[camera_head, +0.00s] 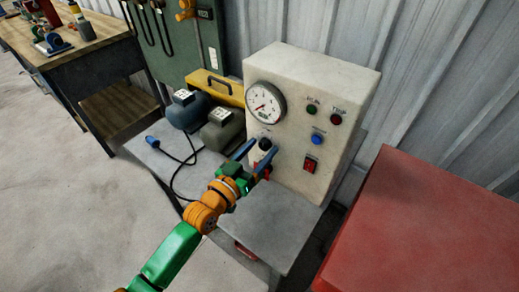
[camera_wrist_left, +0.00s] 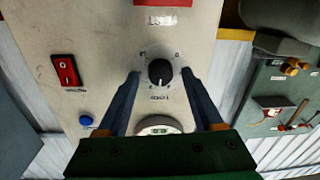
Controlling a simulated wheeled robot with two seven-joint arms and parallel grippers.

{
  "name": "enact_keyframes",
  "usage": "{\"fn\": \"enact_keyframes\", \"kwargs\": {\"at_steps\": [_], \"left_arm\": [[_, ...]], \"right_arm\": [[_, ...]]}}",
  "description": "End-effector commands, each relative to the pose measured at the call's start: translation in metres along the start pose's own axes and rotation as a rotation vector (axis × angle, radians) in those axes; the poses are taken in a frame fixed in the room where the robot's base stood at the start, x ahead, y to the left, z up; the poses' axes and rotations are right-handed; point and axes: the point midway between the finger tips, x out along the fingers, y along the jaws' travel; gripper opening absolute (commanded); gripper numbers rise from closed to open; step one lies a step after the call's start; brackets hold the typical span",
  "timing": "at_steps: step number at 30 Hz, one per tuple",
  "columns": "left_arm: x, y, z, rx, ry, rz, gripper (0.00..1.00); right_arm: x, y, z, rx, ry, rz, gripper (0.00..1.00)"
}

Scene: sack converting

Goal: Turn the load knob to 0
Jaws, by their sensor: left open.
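The load knob (camera_head: 265,144) is a small black round knob on the front of a cream-coloured control box (camera_head: 312,75). In the left wrist view the knob (camera_wrist_left: 160,70) is near the middle, with small marks around it too blurred to read surely. My left gripper (camera_head: 260,152) is open. Its two blue fingers stand on either side of the knob, with visible gaps in the left wrist view (camera_wrist_left: 160,76). I cannot tell how deep the fingertips reach, and they do not appear closed on it. My right gripper is not in view.
Above the knob is a round dial gauge (camera_head: 265,103). To its right are a blue button (camera_head: 318,138), a red rocker switch (camera_head: 310,163) and green and red buttons. Motors (camera_head: 222,130) and a cable stand left on the grey table (camera_head: 285,225). A red cabinet (camera_head: 430,225) is at right.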

Motion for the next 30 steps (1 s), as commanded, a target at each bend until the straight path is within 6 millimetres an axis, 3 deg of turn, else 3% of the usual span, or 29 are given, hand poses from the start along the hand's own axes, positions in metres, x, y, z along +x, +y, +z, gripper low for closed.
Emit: {"fn": "enact_keyframes", "kwargs": {"at_steps": [3,9,11,20,30], "left_arm": [[-0.0003,-0.0001,0.0002,0.000,0.000,0.000,0.68],[-0.0005,-0.0002,0.0002,0.000,-0.001,0.000,0.14],[-0.0005,-0.0002,0.0002,0.000,-0.001,-0.001,0.00],[-0.0005,-0.0002,0.0000,-0.025,-0.002,-0.001,0.00],[-0.0004,-0.0007,-0.0006,-0.239,-0.014,-0.002,0.00]], "right_arm": [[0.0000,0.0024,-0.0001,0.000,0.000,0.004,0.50],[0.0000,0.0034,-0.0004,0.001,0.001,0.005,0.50],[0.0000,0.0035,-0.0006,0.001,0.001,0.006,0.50],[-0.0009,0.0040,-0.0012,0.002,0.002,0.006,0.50],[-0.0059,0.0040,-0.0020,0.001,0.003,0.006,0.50]]}}
